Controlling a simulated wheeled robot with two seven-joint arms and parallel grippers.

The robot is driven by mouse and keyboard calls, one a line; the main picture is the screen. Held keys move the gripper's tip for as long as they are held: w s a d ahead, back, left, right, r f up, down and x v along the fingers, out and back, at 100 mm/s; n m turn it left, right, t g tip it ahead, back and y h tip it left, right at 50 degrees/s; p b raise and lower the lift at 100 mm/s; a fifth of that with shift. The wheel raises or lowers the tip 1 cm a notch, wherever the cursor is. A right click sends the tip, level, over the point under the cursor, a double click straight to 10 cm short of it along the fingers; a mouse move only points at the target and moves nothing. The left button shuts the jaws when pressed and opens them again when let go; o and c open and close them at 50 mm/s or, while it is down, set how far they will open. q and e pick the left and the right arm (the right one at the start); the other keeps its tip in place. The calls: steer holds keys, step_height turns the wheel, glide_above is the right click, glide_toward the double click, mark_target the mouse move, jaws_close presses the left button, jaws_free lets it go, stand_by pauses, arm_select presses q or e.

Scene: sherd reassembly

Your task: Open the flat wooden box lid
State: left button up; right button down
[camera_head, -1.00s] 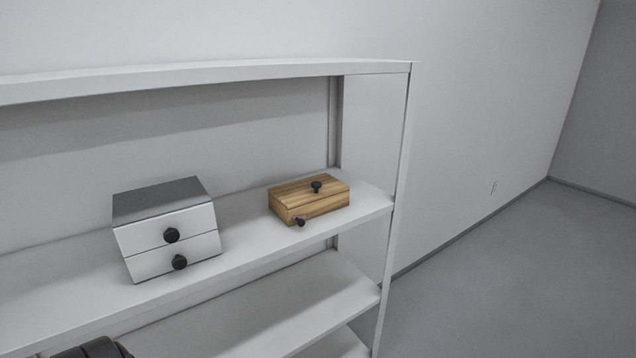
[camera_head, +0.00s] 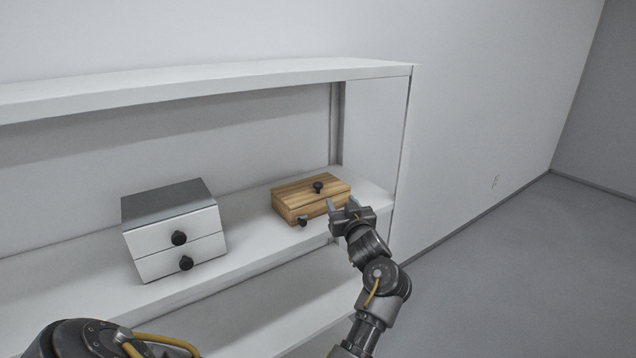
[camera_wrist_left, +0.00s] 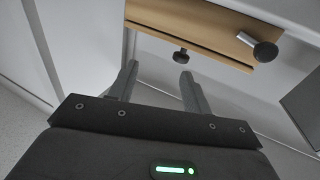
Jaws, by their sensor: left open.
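The flat wooden box (camera_head: 297,205) sits on the shelf near its right end, its lid (camera_head: 300,186) shut. A black knob (camera_head: 318,187) stands on the lid, and a second black knob (camera_head: 302,221) sticks out of the front. My left gripper (camera_head: 343,205) is at the box's front right corner, open and empty. In the left wrist view the box (camera_wrist_left: 190,28) is beyond the open fingers (camera_wrist_left: 158,76). The smaller-looking knob (camera_wrist_left: 181,56) shows near the right fingertip, apart from it; the larger-looking knob (camera_wrist_left: 265,50) is farther right. My right gripper is not in view.
A grey and white two-drawer cabinet (camera_head: 175,232) with black knobs stands left of the box on the white shelf (camera_head: 75,275). An upper shelf board (camera_head: 210,74) runs above, and an upright (camera_head: 404,150) stands to the right. Shelf between cabinet and box is clear.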

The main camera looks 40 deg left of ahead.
mark_target(320, 187)
arm_select(q)
steer(key=s+a, duration=0.1)
steer(key=s+a+r+g, duration=0.1)
steer(key=shift+a+r+n+y, duration=0.15)
steer(key=shift+a+n+y, duration=0.15)
steer(key=shift+a+n, duration=0.1)
steer(key=p+x, duration=0.2)
steer(key=x, duration=0.7)
steer(key=shift+a+f, duration=0.25)
steer(key=shift+a, duration=0.1)
steer(key=shift+c, duration=0.4)
jaws_close()
